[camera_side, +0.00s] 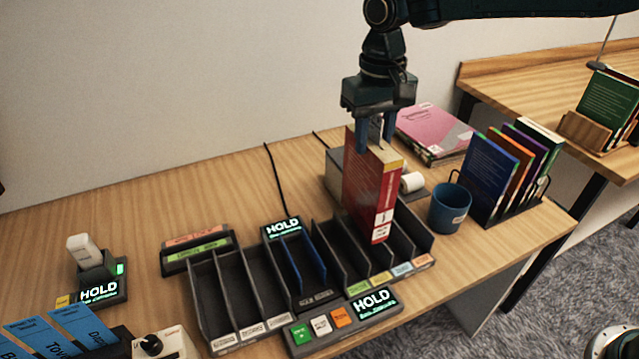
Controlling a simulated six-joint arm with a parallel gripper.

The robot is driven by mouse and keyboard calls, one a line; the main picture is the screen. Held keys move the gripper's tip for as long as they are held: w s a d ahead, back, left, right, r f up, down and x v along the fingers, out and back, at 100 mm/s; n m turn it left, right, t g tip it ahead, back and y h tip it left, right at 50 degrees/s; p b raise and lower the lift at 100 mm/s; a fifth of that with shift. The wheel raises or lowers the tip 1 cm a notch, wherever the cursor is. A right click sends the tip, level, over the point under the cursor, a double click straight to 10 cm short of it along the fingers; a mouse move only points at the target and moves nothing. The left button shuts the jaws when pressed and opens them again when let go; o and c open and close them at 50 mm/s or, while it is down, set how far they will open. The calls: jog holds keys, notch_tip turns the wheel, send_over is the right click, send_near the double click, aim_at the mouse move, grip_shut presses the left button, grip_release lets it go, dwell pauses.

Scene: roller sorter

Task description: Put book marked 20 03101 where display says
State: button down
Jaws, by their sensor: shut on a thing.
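My gripper (376,138) is shut on the top of a red book (372,195) with a white spine label. The label is too small to read. The book hangs upright over the right part of the dark slotted sorter (204,303). I cannot tell whether its lower end is inside a slot or just above. A front display (373,302) reads HOLD with a smaller, unreadable line below. A rear display (283,228) also reads HOLD. One middle slot has blue sides (303,262). The slots left of it look empty.
A blue mug (449,208) and a rack of upright books (497,170) stand to the right. A pink stack (434,132) lies behind. A scanner in its stand (92,258), with another HOLD display (98,291), stands at left.

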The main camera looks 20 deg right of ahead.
aim_at(377, 117)
jog(key=shift+f, duration=5.15)
jog(key=c, duration=0.9)
grip_release()
jog(key=shift+f, duration=0.1)
notch_tip(377, 117, up, 13)
jog(key=shift+r, duration=0.5)
